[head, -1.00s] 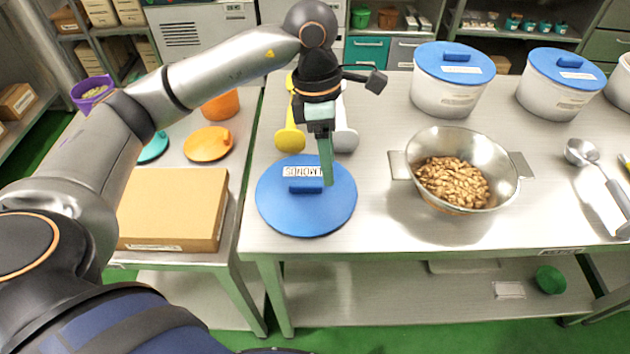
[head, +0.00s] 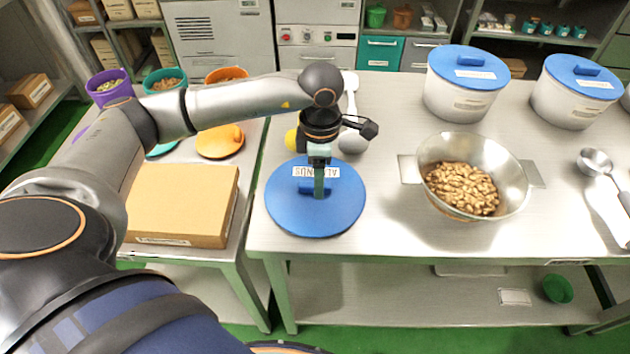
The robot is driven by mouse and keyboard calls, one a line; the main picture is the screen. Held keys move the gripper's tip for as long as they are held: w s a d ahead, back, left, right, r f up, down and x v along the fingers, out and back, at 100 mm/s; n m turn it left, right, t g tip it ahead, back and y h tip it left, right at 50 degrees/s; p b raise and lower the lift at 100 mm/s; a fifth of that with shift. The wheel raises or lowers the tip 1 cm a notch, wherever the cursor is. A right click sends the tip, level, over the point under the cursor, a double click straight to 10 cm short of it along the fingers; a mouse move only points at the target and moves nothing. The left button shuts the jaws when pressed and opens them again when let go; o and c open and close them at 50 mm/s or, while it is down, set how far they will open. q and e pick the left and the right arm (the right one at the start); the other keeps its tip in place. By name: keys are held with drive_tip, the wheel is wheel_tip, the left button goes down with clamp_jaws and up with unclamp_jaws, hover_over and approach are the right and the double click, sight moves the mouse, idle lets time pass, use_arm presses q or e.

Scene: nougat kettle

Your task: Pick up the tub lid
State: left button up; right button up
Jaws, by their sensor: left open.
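The tub lid is a round blue disc (head: 290,215) with a raised blue handle and a white label, partly readable as almonds. It lies flat on the steel table near its front left corner. My left gripper (head: 318,194) points down over the lid's middle, with its fingers at the handle. It is open. The fingers hide part of the handle and label, and I cannot tell whether they touch it. My right gripper is not in view.
A steel pan of nuts (head: 432,154) stands right of the lid. Two white tubs with blue lids (head: 465,98) (head: 578,100) stand behind it. Scoops (head: 352,143) lie behind the gripper. A cardboard box (head: 180,200) sits on the left side table.

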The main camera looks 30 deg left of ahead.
use_arm(q)
drive_tip(key=shift+f, duration=0.85)
drive_tip(key=shift+c, duration=0.3)
clamp_jaws()
drive_tip(key=shift+r, duration=0.1)
